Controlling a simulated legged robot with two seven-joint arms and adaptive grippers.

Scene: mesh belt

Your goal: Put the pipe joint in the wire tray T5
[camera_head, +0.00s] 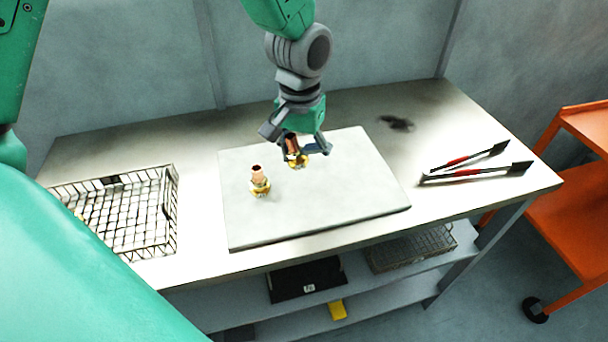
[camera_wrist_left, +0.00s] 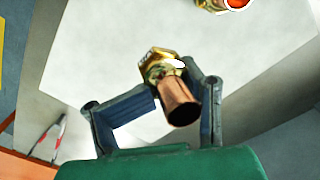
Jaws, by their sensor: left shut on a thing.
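My left gripper (camera_head: 305,151) is over the pale board, with its fingers shut on a pipe joint (camera_head: 295,160) that has a copper tube and a brass nut. In the left wrist view the held pipe joint (camera_wrist_left: 178,98) sits tilted between the fingers (camera_wrist_left: 173,80). I cannot tell whether it touches the board. A second, similar pipe joint (camera_head: 259,181) stands upright on the board to the left; part of it shows at the top of the left wrist view (camera_wrist_left: 234,4). A black wire tray (camera_head: 176,212) lies at the table's left end, seemingly empty; its tag is unreadable. My right gripper is out of view.
The pale board (camera_head: 330,208) covers the table's middle. Tongs with red grips (camera_head: 470,172) lie at the right. An orange cart (camera_head: 575,205) stands right.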

